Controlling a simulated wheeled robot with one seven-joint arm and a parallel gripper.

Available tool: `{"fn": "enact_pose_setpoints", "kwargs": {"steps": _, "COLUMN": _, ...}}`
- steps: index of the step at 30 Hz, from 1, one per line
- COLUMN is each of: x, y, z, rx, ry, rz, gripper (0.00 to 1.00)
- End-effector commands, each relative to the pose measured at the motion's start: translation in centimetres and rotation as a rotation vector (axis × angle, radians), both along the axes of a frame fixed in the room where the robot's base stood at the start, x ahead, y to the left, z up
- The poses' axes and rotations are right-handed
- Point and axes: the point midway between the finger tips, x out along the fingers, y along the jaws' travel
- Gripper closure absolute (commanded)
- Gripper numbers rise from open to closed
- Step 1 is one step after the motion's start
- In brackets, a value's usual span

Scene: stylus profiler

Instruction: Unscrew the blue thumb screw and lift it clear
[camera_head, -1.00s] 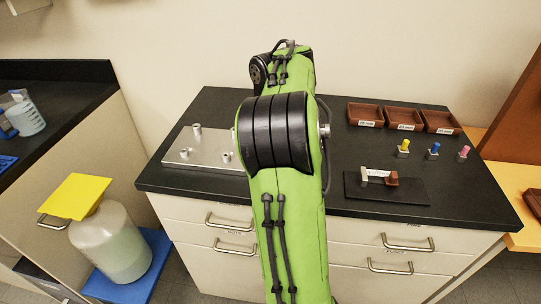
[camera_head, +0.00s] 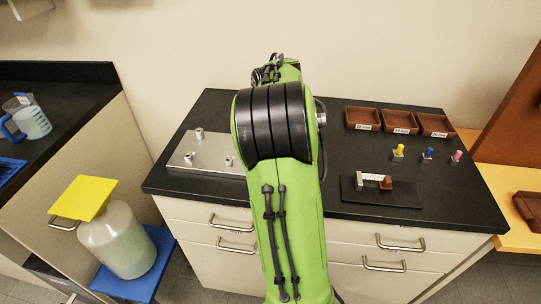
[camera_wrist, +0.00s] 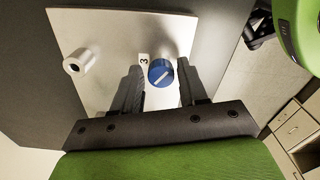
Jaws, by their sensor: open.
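The blue thumb screw (camera_wrist: 160,73) is round with a pale slot line across its top. In the wrist view it sits at the silver metal plate (camera_wrist: 120,35), beside a white label with a 3. My gripper (camera_wrist: 160,88) is open, with one dark finger on each side of the screw. I cannot tell whether either finger touches it. In the head view the plate (camera_head: 205,152) lies on the left of the black bench. My green arm hides the plate's right part, the gripper and the screw there.
A silver post (camera_wrist: 80,61) stands on the plate left of the fingers. On the bench's right are several brown trays (camera_head: 399,121), small yellow, blue and pink pieces (camera_head: 428,154), and a dark board (camera_head: 400,198) with a small gauge-like block.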

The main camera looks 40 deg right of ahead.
Motion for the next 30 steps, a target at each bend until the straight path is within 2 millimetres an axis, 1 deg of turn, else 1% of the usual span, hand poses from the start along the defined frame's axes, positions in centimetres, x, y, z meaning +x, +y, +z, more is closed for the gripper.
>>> {"fn": "enact_pose_setpoints", "kwargs": {"steps": 1, "x": -0.06, "y": 0.01, "z": 0.75, "rx": 0.002, "ry": 0.002, "rz": -0.110, "gripper": 0.58}}
{"fn": "enact_pose_setpoints", "kwargs": {"steps": 3, "x": -0.05, "y": -0.01, "z": 0.67, "rx": 0.001, "ry": 0.002, "rz": -0.247, "gripper": 0.58}}
{"fn": "enact_pose_setpoints", "kwargs": {"steps": 5, "x": -0.03, "y": -0.02, "z": 0.47, "rx": 0.001, "ry": 0.002, "rz": -0.316, "gripper": 0.58}}
{"fn": "enact_pose_setpoints", "kwargs": {"steps": 7, "x": 0.00, "y": -0.02, "z": 0.26, "rx": 0.000, "ry": 0.001, "rz": -0.344, "gripper": 0.58}}
{"fn": "enact_pose_setpoints", "kwargs": {"steps": 12, "x": 0.00, "y": -0.03, "z": 0.09, "rx": 0.000, "ry": 0.000, "rz": -0.344, "gripper": 0.58}}
{"fn": "enact_pose_setpoints", "kwargs": {"steps": 14, "x": -0.01, "y": -0.03, "z": 0.22, "rx": 0.000, "ry": 0.001, "rz": -0.382, "gripper": 0.58}}
{"fn": "enact_pose_setpoints", "kwargs": {"steps": 17, "x": -0.07, "y": -0.04, "z": 0.58, "rx": 0.001, "ry": 0.002, "rz": -0.578, "gripper": 0.58}}
{"fn": "enact_pose_setpoints", "kwargs": {"steps": 21, "x": -0.08, "y": -0.09, "z": 0.58, "rx": 0.001, "ry": 0.003, "rz": -0.896, "gripper": 0.58}}
{"fn": "enact_pose_setpoints", "kwargs": {"steps": 24, "x": -0.03, "y": -0.11, "z": 0.46, "rx": -0.001, "ry": 0.000, "rz": -1.074, "gripper": 0.58}}
{"fn": "enact_pose_setpoints", "kwargs": {"steps": 27, "x": -0.04, "y": -0.12, "z": 0.24, "rx": -0.001, "ry": 0.000, "rz": -1.142, "gripper": 0.58}}
{"fn": "enact_pose_setpoints", "kwargs": {"steps": 30, "x": -0.03, "y": -0.11, "z": 0.11, "rx": -0.001, "ry": 0.000, "rz": -1.143, "gripper": 0.58}}
